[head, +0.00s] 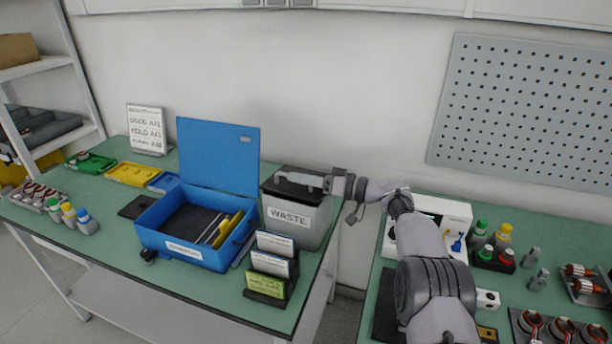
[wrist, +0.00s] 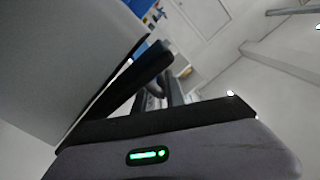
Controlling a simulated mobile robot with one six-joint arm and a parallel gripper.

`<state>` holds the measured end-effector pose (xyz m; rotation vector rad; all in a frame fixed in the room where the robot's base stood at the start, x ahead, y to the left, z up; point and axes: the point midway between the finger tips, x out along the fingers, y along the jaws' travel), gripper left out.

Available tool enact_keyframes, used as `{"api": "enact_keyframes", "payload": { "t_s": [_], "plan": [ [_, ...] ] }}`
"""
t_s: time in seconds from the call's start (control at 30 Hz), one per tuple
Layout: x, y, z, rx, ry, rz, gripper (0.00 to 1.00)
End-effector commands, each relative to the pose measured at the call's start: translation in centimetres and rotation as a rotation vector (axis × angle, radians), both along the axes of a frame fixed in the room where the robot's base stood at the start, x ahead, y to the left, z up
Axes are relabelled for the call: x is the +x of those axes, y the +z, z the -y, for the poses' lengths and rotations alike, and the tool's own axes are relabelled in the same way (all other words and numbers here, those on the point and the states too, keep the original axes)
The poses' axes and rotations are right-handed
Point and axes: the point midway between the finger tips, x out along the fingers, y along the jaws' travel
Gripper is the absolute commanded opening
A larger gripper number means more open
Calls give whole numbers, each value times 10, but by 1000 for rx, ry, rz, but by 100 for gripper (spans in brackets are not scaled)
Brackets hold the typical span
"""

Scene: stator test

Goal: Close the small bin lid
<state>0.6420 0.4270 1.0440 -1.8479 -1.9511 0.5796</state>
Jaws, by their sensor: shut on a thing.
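The small grey bin (head: 318,232) carries a "WASTE" label and stands at the right end of the left bench. Its top looks dark, and the dark lid (head: 292,190) lies at about rim height; I cannot tell whether it is fully down. My gripper (head: 290,179) reaches in from the right over the bin's top, partly hiding it. In the wrist view my gripper (wrist: 160,85) shows dark fingers close beside a large grey surface with a dark edge, which looks like the bin. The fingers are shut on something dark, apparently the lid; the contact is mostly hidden.
A blue box (head: 190,250) with its lid raised stands left of the bin. Card holders (head: 272,268) stand in front of the bin. A gap separates the left bench from the right bench, which holds a white device (head: 445,215) and several bottles.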

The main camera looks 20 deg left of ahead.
Motion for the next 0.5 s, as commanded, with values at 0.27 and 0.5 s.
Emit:
{"api": "enact_keyframes", "payload": {
  "t_s": [0.27, 0.5],
  "plan": [
    [-2, -13, 0, -2, -3, -6, 0],
    [-2, -14, 1, -3, -2, -6, 0]
  ]
}}
